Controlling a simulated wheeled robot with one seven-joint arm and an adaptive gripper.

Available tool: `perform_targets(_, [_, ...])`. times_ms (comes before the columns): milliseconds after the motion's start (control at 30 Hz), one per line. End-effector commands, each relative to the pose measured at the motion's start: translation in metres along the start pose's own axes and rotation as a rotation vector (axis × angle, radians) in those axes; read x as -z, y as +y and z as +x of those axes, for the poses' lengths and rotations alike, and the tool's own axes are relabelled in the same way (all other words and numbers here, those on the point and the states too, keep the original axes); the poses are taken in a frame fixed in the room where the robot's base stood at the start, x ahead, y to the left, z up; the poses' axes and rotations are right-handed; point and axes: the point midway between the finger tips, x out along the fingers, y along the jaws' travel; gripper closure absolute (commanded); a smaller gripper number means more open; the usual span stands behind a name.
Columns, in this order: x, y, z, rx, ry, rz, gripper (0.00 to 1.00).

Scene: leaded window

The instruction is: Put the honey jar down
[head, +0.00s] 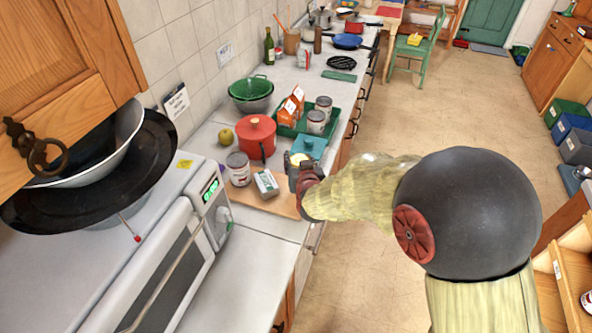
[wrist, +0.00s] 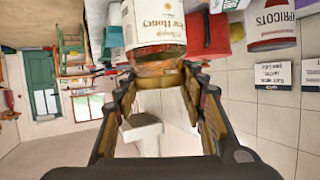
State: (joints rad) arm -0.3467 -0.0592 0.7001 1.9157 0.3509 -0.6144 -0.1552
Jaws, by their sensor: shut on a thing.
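The honey jar, with a cream label and amber glass, fills the top middle of the wrist view (wrist: 155,26). My gripper (wrist: 160,76) is shut on it, with a finger on either side of the glass. In the head view a yellow round top, seemingly the jar's (head: 299,159), shows at my gripper (head: 300,172), by the wooden board (head: 270,203) on the counter. The gripper and arm hide much of the jar there. I cannot tell whether its base touches anything.
Close by stand a white and green carton (head: 266,184), a labelled can (head: 238,169), a red pot (head: 256,136) and a teal lidded pot (head: 309,147). A green tray (head: 284,131) holds cans and orange cartons. Bare counter (head: 262,243) lies nearer, beside the white oven.

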Motion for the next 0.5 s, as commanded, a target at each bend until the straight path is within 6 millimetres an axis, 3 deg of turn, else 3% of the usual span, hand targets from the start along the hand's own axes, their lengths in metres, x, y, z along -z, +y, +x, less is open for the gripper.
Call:
perform_targets(333, [-0.012, -0.005, 0.024, 0.000, 0.004, 0.000, 1.00])
perform_targets(500, [-0.034, -0.004, 0.033, -0.001, 0.002, -0.001, 1.00])
